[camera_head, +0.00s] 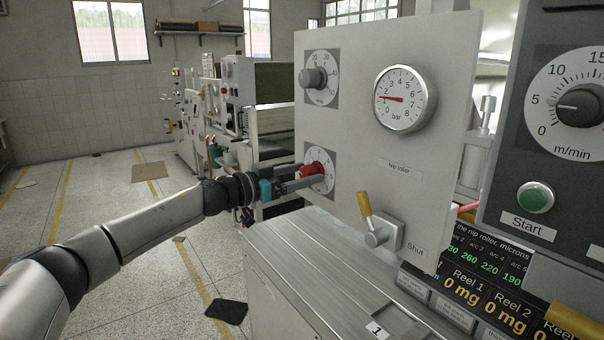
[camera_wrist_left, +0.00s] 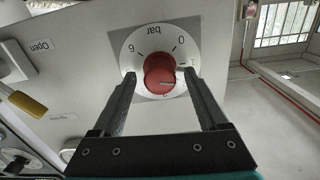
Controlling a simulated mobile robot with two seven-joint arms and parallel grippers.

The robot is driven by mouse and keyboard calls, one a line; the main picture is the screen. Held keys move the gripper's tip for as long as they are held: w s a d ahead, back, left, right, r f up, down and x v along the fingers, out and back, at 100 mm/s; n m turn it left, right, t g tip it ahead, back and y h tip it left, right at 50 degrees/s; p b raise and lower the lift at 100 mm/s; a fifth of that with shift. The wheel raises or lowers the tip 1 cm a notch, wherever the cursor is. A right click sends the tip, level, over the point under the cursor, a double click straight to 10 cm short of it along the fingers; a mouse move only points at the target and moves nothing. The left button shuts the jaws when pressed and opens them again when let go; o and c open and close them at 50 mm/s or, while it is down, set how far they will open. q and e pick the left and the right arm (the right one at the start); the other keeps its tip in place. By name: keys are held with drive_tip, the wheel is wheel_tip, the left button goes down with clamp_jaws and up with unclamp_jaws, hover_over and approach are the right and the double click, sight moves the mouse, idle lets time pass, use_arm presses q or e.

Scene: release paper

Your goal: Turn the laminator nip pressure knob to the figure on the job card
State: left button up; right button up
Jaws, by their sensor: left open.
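The red knob (camera_head: 312,170) sits on a round bar dial low on the pale upright panel (camera_head: 345,130). In the left wrist view the same red knob (camera_wrist_left: 158,74) has a pale pointer line on its face, and the dial appears upside down. My left gripper (camera_head: 306,174) is open with its fingers on either side of the knob. In the left wrist view a gap shows on each side; contact is not clear. I cannot pick out a job card.
A grey knob (camera_head: 314,78) sits above the red one. A yellow-handled lever (camera_head: 366,208) by the "Shut" label projects below right. A speed dial (camera_head: 575,107) and green Start button (camera_head: 535,197) are at right, above a display (camera_head: 480,275) showing Reel 1 and Reel 2.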

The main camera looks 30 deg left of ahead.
use_arm(q)
drive_tip(key=shift+c, duration=0.2)
clamp_jaws()
idle(0.3)
